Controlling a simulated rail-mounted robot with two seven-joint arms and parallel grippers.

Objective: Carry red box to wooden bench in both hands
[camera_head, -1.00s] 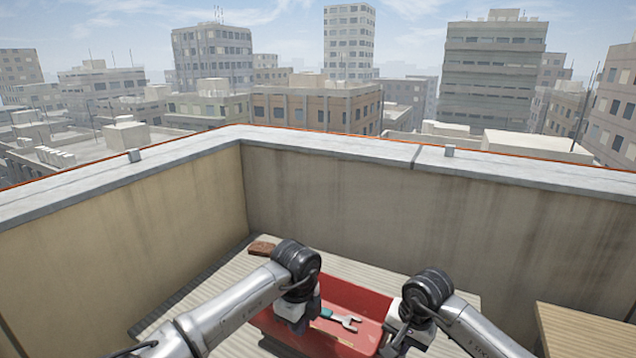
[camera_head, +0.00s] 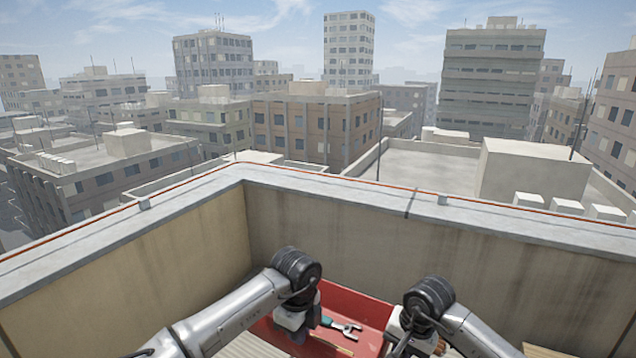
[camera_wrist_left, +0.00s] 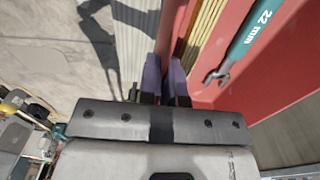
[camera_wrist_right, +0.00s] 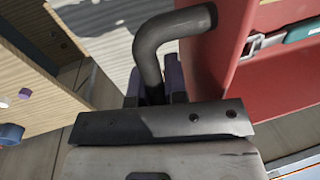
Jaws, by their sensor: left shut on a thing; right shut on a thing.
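The red box (camera_head: 362,306) is an open tray between my two grippers at the bottom of the head view. A teal-handled wrench (camera_head: 343,328) lies in it, marked 22 mm in the left wrist view (camera_wrist_left: 262,22). My left gripper (camera_head: 298,328) is shut at the box's left side; its exact hold is hard to see. My right gripper (camera_head: 400,338) is shut on the dark bent handle (camera_wrist_right: 152,45) at the box's right side. The wooden bench (camera_head: 545,352) shows only as a sliver at the lower right edge.
A concrete parapet wall (camera_head: 400,235) runs behind the box and along the left. Pale slats (camera_head: 245,348) show at the lower left. Light wooden panels (camera_wrist_right: 35,85) stand left of the handle in the right wrist view. City buildings lie beyond the wall.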

